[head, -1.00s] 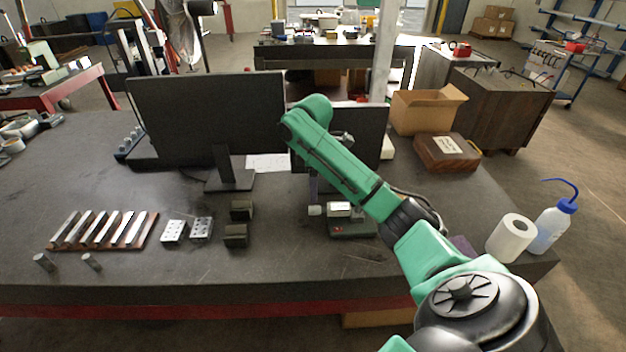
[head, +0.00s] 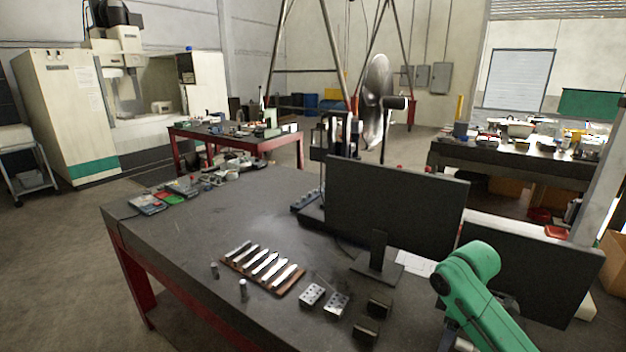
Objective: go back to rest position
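My green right arm (head: 478,275) rises from the bottom edge at the lower right, in front of a monitor. Its gripper lies below the picture edge and cannot be seen. My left arm and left gripper are not in view. On the dark workbench (head: 215,205), two light metal blocks with holes (head: 312,293) (head: 336,304) stand side by side. Two dark blocks (head: 379,304) (head: 366,329) stand to their right. A brown rack (head: 262,270) with several metal bars lies to the left. Two small metal pins (head: 214,270) (head: 243,289) stand near the front edge.
Two black monitors (head: 395,212) (head: 530,272) stand at the bench's back right, close to my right arm. Several small devices and parts (head: 182,188) lie at the far left end. The bench between them and the rack is clear.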

